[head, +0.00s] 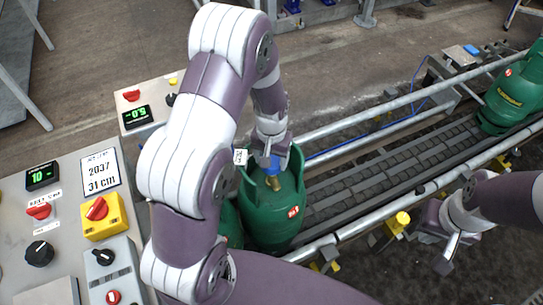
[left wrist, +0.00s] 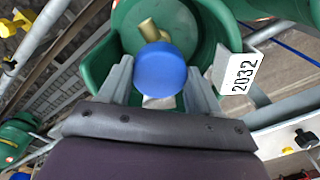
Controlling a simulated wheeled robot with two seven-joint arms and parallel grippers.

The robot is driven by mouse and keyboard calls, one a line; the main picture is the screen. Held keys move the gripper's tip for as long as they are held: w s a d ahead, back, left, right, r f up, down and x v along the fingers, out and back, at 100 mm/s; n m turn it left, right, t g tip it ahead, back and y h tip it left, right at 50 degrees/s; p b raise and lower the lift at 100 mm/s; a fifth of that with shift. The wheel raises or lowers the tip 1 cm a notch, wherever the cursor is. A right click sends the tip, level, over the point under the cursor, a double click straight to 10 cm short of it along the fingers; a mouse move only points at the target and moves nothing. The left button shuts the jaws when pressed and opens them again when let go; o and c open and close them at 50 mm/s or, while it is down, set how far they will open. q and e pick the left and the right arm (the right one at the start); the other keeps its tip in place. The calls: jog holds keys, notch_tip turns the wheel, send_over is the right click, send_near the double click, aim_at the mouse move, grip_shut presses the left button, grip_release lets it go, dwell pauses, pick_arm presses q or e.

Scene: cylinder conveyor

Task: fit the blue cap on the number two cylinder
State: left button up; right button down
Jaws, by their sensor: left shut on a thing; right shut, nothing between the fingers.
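The blue cap (left wrist: 161,69) is between the fingers of my left gripper (left wrist: 160,80), which is shut on it. In the head view the cap (head: 275,161) shows just above the brass valve (head: 273,183) of the near green cylinder (head: 275,222). I cannot tell whether cap and valve touch. In the left wrist view the brass valve (left wrist: 149,30) shows beyond the cap, inside the green collar (left wrist: 95,70). My right gripper (head: 445,258) is shut and empty, low at the right.
Another green cylinder (head: 508,98) stands farther along the conveyor (head: 380,160), between metal rails. Part of a green cylinder (head: 231,226) shows beside my left arm.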

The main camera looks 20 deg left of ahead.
pick_arm(q)
jog(key=shift+f+b, duration=0.85)
jog(key=shift+f, duration=0.6)
jog(key=o, duration=1.1)
notch_tip(320, 180, up, 13)
jog(key=shift+f+p, duration=0.15)
jog(key=shift+p, duration=0.25)
jog(key=s+d+r+t+p, duration=0.1)
jog(key=s+r+p, duration=0.2)
jog(key=s, duration=0.8)
jog(key=shift+s+d+r+m, duration=0.2)
jog(key=shift+d+r+m, duration=0.2)
jog(key=shift+r, duration=0.35)
